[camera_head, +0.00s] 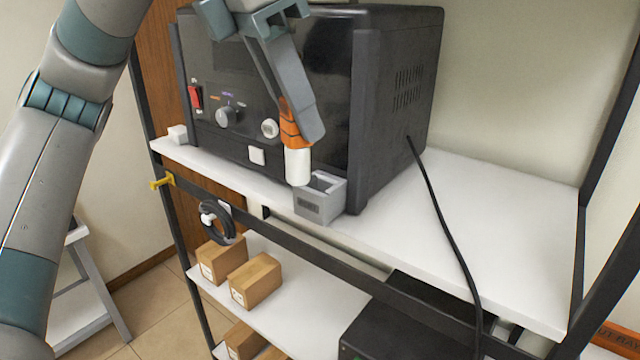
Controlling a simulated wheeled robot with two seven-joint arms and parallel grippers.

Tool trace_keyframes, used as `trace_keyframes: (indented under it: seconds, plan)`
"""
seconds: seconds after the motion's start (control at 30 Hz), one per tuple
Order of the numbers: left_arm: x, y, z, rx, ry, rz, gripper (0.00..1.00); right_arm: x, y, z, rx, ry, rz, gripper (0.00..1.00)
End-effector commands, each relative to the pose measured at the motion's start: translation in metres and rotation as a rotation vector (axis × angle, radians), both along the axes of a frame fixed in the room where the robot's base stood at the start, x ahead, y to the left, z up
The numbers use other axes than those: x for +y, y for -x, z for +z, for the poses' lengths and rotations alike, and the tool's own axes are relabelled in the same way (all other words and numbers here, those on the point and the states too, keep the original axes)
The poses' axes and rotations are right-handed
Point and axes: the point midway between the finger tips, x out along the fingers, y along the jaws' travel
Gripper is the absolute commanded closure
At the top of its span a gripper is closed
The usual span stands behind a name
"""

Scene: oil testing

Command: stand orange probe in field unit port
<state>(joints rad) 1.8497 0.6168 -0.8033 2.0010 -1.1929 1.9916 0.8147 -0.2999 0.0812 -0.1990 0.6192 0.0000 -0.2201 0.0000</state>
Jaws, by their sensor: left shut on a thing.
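My left gripper (296,115) comes down from the top of the head view and is shut on the orange probe (291,137). The probe is upright, with an orange upper part and a white lower end pointing down. Its white end is just above and at the left side of the opening of a small grey box, which looks like the field unit port (321,200). The white end overlaps the box's rim in the picture, and I cannot tell whether it touches. The box sits at the shelf's front edge. My right gripper is not in view.
A large black instrument (395,110) with knobs and a red switch stands behind the probe on the white shelf (500,220). A black cable runs from its side over the shelf edge. Cardboard boxes (255,280) sit on the lower shelf. The upper shelf's right part is clear.

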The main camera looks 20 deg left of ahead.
Motion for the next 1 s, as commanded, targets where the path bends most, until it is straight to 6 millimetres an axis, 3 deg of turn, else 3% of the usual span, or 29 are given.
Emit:
trace_keyframes:
  seconds: [0.17,0.6,0.77,1.0]
  plan:
    - [0.002,-0.019,-0.009,0.005,0.001,0.001,1.0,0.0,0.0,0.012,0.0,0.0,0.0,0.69]
    - [0.008,-0.097,-0.055,0.004,0.002,0.002,1.0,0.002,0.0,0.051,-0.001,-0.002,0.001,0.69]
    - [0.009,-0.11,-0.065,0.002,0.0,0.001,1.0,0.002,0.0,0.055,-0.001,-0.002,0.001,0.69]
    - [0.009,-0.112,-0.068,0.0,0.0,-0.001,1.0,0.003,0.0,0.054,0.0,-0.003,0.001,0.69]
